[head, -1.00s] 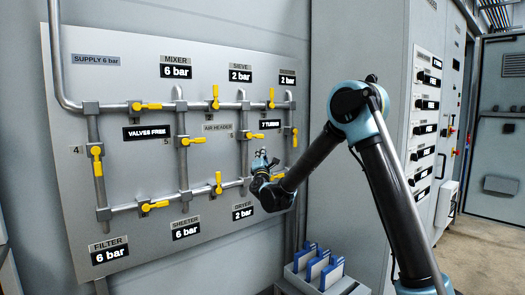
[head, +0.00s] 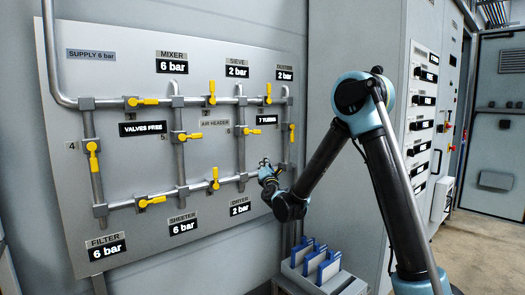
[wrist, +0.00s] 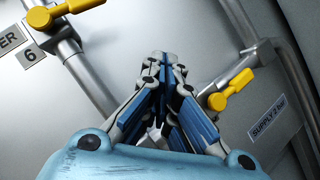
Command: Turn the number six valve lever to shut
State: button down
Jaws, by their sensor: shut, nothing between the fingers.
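The number six valve (head: 242,131) sits on a vertical pipe of the wall panel, beside a small 6 label. Its yellow lever (head: 252,131) points right, across the pipe. In the wrist view the same yellow lever (wrist: 62,14) is at the upper left, next to the 6 plate (wrist: 30,53), with part of it cut off by the frame edge. My gripper (head: 264,163) is below and to the right of this lever in the head view, apart from it. In the wrist view my gripper (wrist: 162,58) has its fingers together, with nothing between them.
Another yellow lever (wrist: 230,90) is close to the right of my fingers in the wrist view. The panel (head: 130,180) carries several more yellow levers and pipes. A box of blue-and-white items (head: 315,262) stands below my arm. A grey cabinet (head: 385,150) stands to the right.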

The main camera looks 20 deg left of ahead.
aim_at(253, 132)
jog(key=s+d+r+n+g+y, duration=0.3)
jog(key=s+d+r+n+g, duration=0.15)
jog(key=r+n+g, duration=0.85)
jog(key=w+a+f+n, duration=0.2)
jog(key=w+a+f, duration=0.3)
jog(key=a+f, duration=0.2)
jog(key=shift+t, duration=0.3)
jog(key=shift+w+d+r, duration=0.1)
jog(key=shift+w+r, duration=0.05)
jog(key=shift+r, duration=0.95)
jog(key=shift+w+r, duration=0.1)
jog(key=shift+r, duration=0.95)
jog(key=shift+r, duration=0.1)
jog(key=shift+w+d+r, duration=0.1)
jog(key=shift+w+r, duration=0.25)
jog(key=shift+r, duration=0.5)
